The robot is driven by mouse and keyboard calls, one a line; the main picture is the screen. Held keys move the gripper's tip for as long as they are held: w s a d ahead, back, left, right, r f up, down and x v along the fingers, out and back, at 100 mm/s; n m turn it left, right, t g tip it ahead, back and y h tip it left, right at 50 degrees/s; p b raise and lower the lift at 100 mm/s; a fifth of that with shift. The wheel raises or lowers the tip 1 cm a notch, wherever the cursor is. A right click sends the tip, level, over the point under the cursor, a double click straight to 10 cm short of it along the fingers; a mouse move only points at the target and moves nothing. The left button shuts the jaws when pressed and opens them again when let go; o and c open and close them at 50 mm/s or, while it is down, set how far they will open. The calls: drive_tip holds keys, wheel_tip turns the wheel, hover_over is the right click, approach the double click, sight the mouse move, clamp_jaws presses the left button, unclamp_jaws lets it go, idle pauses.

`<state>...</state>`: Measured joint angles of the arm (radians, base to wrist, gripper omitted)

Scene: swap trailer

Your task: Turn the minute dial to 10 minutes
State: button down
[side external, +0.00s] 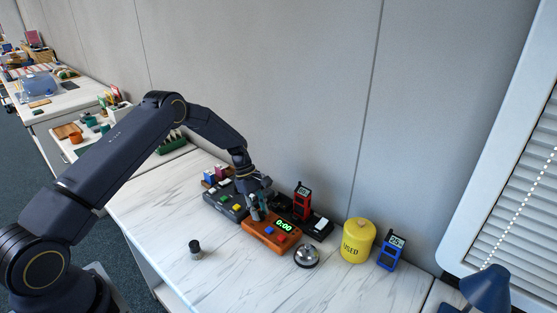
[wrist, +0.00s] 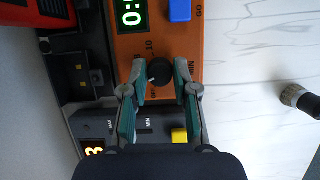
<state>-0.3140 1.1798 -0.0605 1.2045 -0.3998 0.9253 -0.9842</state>
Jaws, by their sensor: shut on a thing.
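The orange timer box (side external: 259,235) stands on the white desk, with a green display (side external: 285,226) reading 0:00 and blue and red buttons. In the wrist view, the black minute dial (wrist: 160,72) sits on the orange face, near printed "10" and "MIN". A small light mark shows at the dial's lower left. My gripper (side external: 257,213) is over the box's left end. In the wrist view, its green fingertips (wrist: 160,74) are on either side of the dial, shut on it. The dial is hidden by my gripper in the side view.
A dark grey box (side external: 226,203) with coloured buttons stands left of the timer. A red handheld meter (side external: 302,201) in a black dock is behind it. A silver bell (side external: 307,256), a yellow canister (side external: 357,241) and a blue meter (side external: 391,252) stand right. A dark-topped knob (side external: 195,249) stands in front.

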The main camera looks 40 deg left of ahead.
drive_tip(key=m, duration=0.2)
drive_tip(key=m+g, duration=0.1)
drive_tip(key=m, duration=0.1)
drive_tip(key=shift+w+m+g, duration=0.15)
drive_tip(key=shift+m+g, duration=0.15)
drive_tip(key=m+g+y, duration=0.1)
drive_tip(key=m, duration=0.3)
drive_tip(key=shift+d+m, duration=0.1)
drive_tip(key=shift+m, duration=0.2)
drive_tip(key=m+y, duration=0.1)
drive_tip(key=m, duration=0.1)
drive_tip(key=m+g+y, duration=0.1)
drive_tip(key=m, duration=0.1)
drive_tip(key=shift+w+d+g, duration=0.1)
drive_tip(key=shift+g, duration=0.2)
drive_tip(key=shift+m+y, duration=0.6)
drive_tip(key=shift+m, duration=1.5)
drive_tip(key=c, duration=0.9)
unclamp_jaws()
